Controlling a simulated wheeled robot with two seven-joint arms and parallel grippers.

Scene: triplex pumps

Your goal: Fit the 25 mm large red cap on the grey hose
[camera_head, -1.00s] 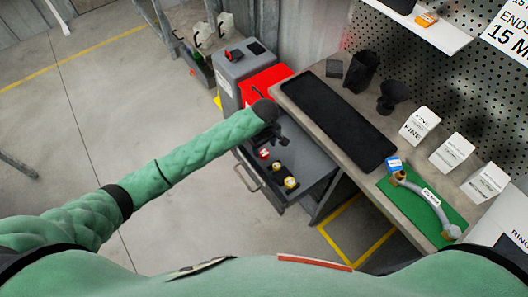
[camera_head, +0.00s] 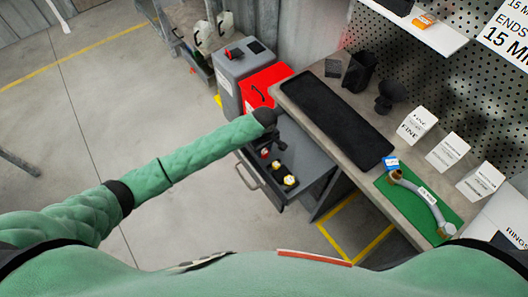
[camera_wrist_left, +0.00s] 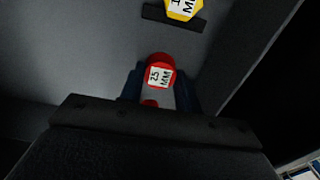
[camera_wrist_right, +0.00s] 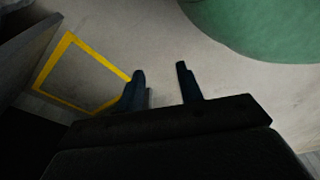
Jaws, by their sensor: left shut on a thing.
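The red cap (camera_wrist_left: 160,65), marked 25 MM, sits between the two fingers of my left gripper (camera_wrist_left: 160,88) in the left wrist view. That gripper is shut on it, low over the open drawer. In the head view my left gripper (camera_head: 277,143) is over the drawer, and the red cap (camera_head: 265,153) shows small beside it. My right gripper (camera_wrist_right: 160,78) is open and empty above the floor.
Yellow-topped caps (camera_head: 289,180) sit in the open drawer (camera_head: 293,157); one yellow cap (camera_wrist_left: 183,8) is close to my left gripper. White boxes (camera_head: 448,151) line the bench back. A black mat (camera_head: 330,120) lies left of the hose.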

